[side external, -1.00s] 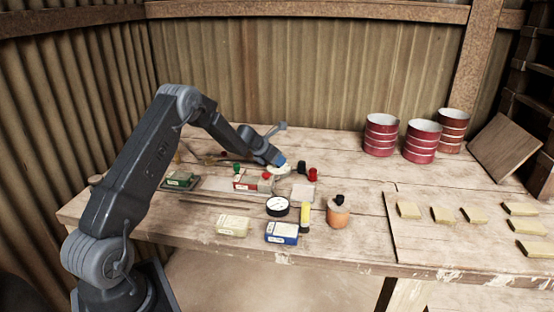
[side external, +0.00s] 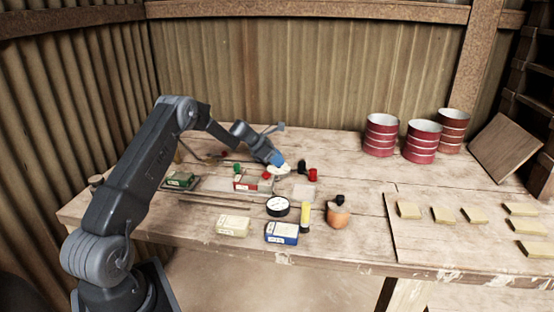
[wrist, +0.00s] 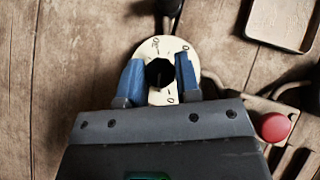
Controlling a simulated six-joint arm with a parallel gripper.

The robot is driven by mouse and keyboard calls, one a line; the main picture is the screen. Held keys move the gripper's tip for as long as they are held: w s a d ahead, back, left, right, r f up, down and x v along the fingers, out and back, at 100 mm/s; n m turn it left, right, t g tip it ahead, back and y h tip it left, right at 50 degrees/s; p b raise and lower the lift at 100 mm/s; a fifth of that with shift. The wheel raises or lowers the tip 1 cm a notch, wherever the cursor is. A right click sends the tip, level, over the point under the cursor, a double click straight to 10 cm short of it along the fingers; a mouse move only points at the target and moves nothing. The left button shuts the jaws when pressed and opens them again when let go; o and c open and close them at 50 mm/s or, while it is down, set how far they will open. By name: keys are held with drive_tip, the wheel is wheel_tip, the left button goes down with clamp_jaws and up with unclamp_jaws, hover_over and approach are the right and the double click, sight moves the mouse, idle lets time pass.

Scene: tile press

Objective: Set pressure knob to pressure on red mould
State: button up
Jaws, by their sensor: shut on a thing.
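The pressure knob is black and sits at the centre of a cream dial (wrist: 162,98) with dark marks around its rim. In the wrist view my gripper (wrist: 160,75) has its blue fingers on either side of the knob and is shut on it. In the side view my gripper (side external: 277,161) points down at the cream dial (side external: 279,170), and its fingers hide most of the knob. The red mould (side external: 247,183) is a red box with a pale label just left of the dial. The number on its label is too small to read.
A green box (side external: 180,180), a cream box (side external: 233,226) and a blue box (side external: 282,233) lie on the table. A round gauge (side external: 277,206), a yellow cylinder (side external: 304,216) and an orange pot (side external: 338,216) stand in front. A red button (wrist: 273,127) is close to my gripper.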

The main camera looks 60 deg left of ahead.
drive_tip(key=m+g+h, duration=0.1)
drive_tip(key=m, duration=0.1)
drive_tip(key=shift+a+m+h, duration=0.15)
drive_tip(key=shift+m+h, duration=0.25)
drive_tip(key=shift+w+m+g+h, duration=0.15)
drive_tip(key=shift+m+g+h, duration=0.5)
drive_tip(key=shift+m, duration=0.65)
drive_tip(key=shift+m+g+h, duration=0.35)
drive_tip(key=shift+m+g, duration=0.1)
drive_tip(key=shift+m, duration=0.15)
drive_tip(key=o, duration=0.9)
drive_tip(key=shift+r, duration=0.5)
wheel_tip(320, 180, up, 3)
drive_tip(key=s+a+r, duration=0.2)
drive_tip(key=s, duration=0.1)
drive_tip(key=s+a+r, duration=0.2)
drive_tip(key=s, duration=0.1)
drive_tip(key=s+a+r, duration=0.2)
drive_tip(key=s+r, duration=0.1)
drive_tip(key=s, duration=0.1)
